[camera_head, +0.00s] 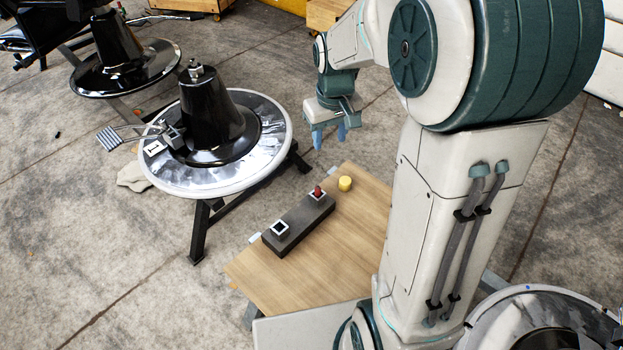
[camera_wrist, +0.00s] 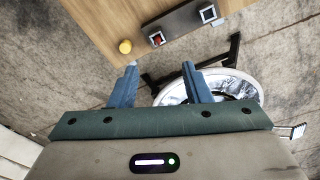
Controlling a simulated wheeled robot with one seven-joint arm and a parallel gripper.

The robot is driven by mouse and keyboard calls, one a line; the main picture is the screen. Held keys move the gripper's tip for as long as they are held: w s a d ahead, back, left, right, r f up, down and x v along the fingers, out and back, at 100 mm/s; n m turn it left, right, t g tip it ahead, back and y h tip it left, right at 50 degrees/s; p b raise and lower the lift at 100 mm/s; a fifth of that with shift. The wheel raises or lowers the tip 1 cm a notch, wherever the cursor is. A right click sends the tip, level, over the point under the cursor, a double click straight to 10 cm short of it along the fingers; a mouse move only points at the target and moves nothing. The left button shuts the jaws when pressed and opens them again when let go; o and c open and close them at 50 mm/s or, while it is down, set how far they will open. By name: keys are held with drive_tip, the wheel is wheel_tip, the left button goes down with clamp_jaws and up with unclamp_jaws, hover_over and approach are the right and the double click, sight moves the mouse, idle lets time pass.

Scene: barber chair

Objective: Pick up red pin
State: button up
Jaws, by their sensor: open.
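In the wrist view the red pin (camera_wrist: 157,39) shows at the top, in the socket on the block (camera_wrist: 183,29). My gripper (camera_head: 329,137) is open and empty, above and beyond the table's far edge, apart from the pin. Its two blue fingers (camera_wrist: 158,72) point toward the table in the wrist view, with the pin ahead of the gap between them.
A yellow cylinder (camera_head: 345,183) stands on the wooden table (camera_head: 340,270) close to the pin. The block's other socket (camera_head: 280,228) holds no pin. A barber chair base (camera_head: 215,188) with a round plate stands left of the table. Bare tabletop lies in front of the block.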

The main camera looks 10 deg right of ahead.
drive_tip(key=w+f+n+g+b, duration=0.1)
drive_tip(key=w+f+b, duration=0.3)
drive_tip(key=f, duration=0.5)
drive_tip(key=w+f+n+b, duration=0.1)
drive_tip(key=w+f+b, duration=0.1)
drive_tip(key=w+f, duration=0.45)
drive_tip(key=b, duration=0.2)
hover_over(318, 188)
drive_tip(key=f, duration=0.9)
drive_tip(key=shift+s+d+f, duration=0.1)
drive_tip(key=shift+s+f, duration=0.25)
drive_tip(key=f, duration=0.2)
drive_tip(key=f+b, duration=0.2)
drive_tip(key=f, duration=0.1)
drive_tip(key=shift+w+f, duration=0.3)
drive_tip(key=shift+f, duration=0.05)
clamp_jaws()
